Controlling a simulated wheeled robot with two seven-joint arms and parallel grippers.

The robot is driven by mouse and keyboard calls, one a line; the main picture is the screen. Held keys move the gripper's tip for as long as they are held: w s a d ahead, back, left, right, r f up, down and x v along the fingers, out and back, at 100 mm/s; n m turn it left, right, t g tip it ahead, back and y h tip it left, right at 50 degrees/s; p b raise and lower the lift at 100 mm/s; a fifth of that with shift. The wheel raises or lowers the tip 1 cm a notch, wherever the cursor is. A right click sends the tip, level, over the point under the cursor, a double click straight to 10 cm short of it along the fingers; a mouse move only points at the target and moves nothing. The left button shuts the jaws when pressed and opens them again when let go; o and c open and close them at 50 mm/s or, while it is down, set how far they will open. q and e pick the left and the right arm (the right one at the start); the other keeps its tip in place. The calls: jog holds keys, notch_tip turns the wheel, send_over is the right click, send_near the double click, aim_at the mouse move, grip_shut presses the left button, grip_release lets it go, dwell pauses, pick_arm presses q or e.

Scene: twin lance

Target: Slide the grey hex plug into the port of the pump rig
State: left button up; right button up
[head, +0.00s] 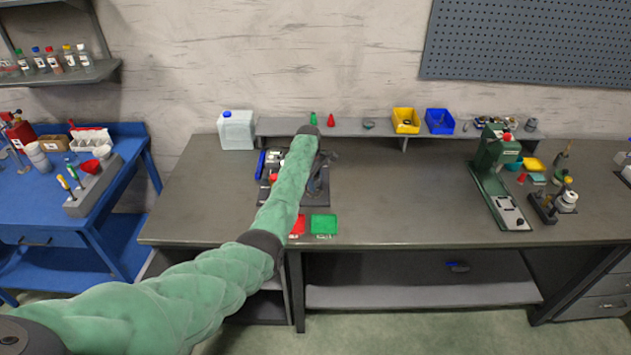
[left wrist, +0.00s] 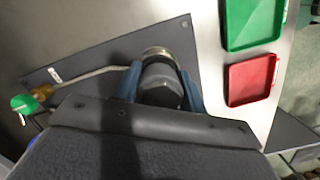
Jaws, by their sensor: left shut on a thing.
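My left gripper (left wrist: 160,90) shows in the left wrist view with its two blue fingers shut on the dark grey plug (left wrist: 162,84). A pale metal ring (left wrist: 157,53) lies right beyond the plug, in line with it; I cannot tell whether the plug is inside it or only in front. The pump rig's dark base plate (left wrist: 85,62) lies below, with a thin pipe running to a brass fitting and a green handle (left wrist: 23,104). In the head view the rig's base plate (head: 318,197) is partly hidden behind my left arm. My right gripper is out of view.
A green tray (head: 323,224) and a red tray (head: 298,226) sit at the bench's front edge near the rig. A blue item (head: 260,165) lies left of the rig. A green press (head: 495,178) stands far right. The bench between is clear.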

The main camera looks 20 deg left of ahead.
pick_arm(q)
jog(key=shift+f, duration=0.15)
jog(key=o, duration=1.2)
jog(key=shift+o, duration=0.2)
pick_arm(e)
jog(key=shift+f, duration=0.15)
pick_arm(q)
jog(key=shift+a+r+b, duration=0.1)
jog(key=shift+r+b, duration=0.2)
jog(key=shift+b, duration=0.05)
jog(key=r+b, duration=0.1)
jog(key=r, duration=0.2)
jog(key=r+b, duration=0.1)
jog(key=r, duration=0.1)
jog(key=shift+w+a+r+b, duration=0.2)
jog(key=shift+a+r+b, duration=0.15)
jog(key=shift+a, duration=0.05)
jog(key=shift+r, duration=0.4)
jog(key=shift+a+r, duration=0.1)
jog(key=shift+r, duration=0.2)
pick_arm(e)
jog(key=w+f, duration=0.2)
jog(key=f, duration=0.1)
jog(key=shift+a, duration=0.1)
